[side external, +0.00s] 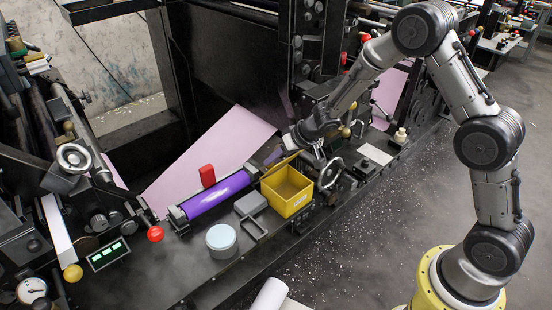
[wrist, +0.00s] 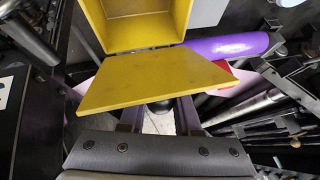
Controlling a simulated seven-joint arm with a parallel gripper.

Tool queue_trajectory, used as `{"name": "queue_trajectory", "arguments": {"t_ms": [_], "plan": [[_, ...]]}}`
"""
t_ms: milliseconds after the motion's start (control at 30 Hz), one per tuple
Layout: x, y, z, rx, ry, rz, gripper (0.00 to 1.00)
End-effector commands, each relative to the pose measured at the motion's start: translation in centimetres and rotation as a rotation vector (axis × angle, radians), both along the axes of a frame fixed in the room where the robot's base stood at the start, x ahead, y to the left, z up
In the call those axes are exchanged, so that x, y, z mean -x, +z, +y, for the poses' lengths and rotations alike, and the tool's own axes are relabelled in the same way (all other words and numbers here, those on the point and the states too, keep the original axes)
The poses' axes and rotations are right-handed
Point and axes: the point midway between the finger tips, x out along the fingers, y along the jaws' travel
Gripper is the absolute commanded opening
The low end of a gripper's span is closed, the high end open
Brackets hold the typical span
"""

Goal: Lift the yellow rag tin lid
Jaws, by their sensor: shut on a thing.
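The yellow rag tin (side external: 285,196) stands on the dark machine bed, its box open at the top. Its yellow lid (side external: 280,165) is raised and tilted at the back edge of the box. In the wrist view the lid (wrist: 150,82) spans the middle, and the open box (wrist: 120,38) shows above it. My gripper (side external: 302,151) is at the lid, to the upper right of the tin. In the wrist view my gripper's fingers (wrist: 160,108) reach the lid's near edge and are shut on it. The lid hides the fingertips.
A purple roll (side external: 215,195) lies left of the tin, with a red block (side external: 207,176) behind it. A grey open box (side external: 250,208) and a round pale-topped tin (side external: 221,239) stand in front. A handwheel (side external: 331,173) is close on the right.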

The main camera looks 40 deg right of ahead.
Motion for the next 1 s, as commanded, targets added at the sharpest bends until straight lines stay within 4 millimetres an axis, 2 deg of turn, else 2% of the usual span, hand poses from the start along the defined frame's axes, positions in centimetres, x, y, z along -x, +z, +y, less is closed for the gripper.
{"name": "queue_trajectory", "arguments": {"t_ms": [133, 167, 300, 667, 767, 1000], "plan": [[0.1, -0.1, 0.0, 0.000, 0.001, 0.002, 0.00], [0.1, -0.1, 0.0, 0.000, 0.001, 0.002, 0.37], [0.0, -0.1, 0.0, 0.000, 0.001, 0.002, 0.61], [0.2, 0.3, -0.1, -0.001, -0.001, -0.001, 0.61], [0.7, 1.1, -0.3, 0.000, -0.001, -0.002, 0.61], [3.1, 4.6, -1.1, 0.001, 0.000, -0.003, 0.61]]}}
